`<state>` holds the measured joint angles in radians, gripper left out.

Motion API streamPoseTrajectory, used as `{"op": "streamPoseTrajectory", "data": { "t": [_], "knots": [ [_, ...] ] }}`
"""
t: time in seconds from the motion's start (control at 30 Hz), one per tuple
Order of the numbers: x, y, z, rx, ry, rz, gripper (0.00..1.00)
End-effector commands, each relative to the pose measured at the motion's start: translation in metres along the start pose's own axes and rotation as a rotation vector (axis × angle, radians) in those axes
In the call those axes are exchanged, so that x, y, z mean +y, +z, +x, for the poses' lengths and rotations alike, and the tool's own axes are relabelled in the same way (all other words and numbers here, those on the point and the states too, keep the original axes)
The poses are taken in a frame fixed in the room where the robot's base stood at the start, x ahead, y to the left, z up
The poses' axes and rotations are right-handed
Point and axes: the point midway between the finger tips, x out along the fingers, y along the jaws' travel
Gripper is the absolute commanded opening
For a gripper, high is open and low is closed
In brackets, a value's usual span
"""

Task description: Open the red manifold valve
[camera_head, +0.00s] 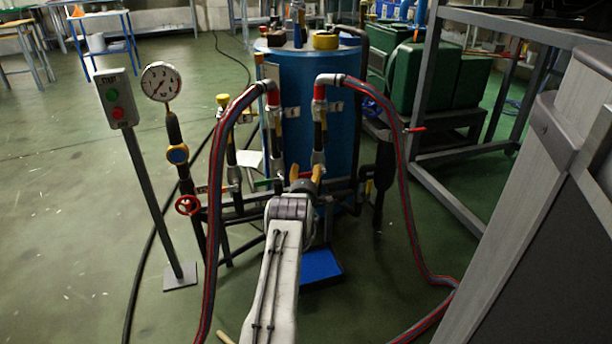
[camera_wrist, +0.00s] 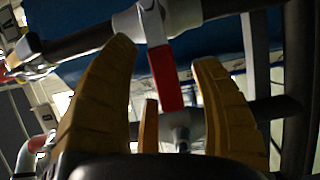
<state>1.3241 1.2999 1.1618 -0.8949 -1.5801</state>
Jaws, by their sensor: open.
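In the wrist view, a red lever handle (camera_wrist: 165,80) on a pale metal valve body (camera_wrist: 185,14) shows between the fingers of my gripper (camera_wrist: 165,52). The gripper is open, with one yellow-brown finger on each side of the lever and visible gaps to it. The lever's depth relative to the fingertips is hard to tell. In the head view my gripper (camera_head: 305,175) is in front of the pipe manifold (camera_head: 240,213) and the blue tank (camera_head: 335,95). A red handwheel (camera_head: 187,205) sits at the manifold's left end.
Striped hoses (camera_head: 218,165) curve down on both sides of my arm. A pressure gauge (camera_head: 161,81) and a start/stop button post (camera_head: 148,180) stand at left. A grey metal frame (camera_head: 425,90) and cabinet (camera_head: 545,200) close off the right.

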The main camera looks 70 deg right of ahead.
Motion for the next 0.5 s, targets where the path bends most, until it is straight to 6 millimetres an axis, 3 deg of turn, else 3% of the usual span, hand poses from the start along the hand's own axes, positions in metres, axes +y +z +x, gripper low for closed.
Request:
{"op": "streamPoseTrajectory", "data": {
  "t": [0.23,0.5],
  "knots": [
    [-0.0002,0.0,0.0,0.0,0.0,0.0,0.6],
    [-0.0003,0.0,-0.0001,0.0,0.0,0.0,0.36]
  ]
}}
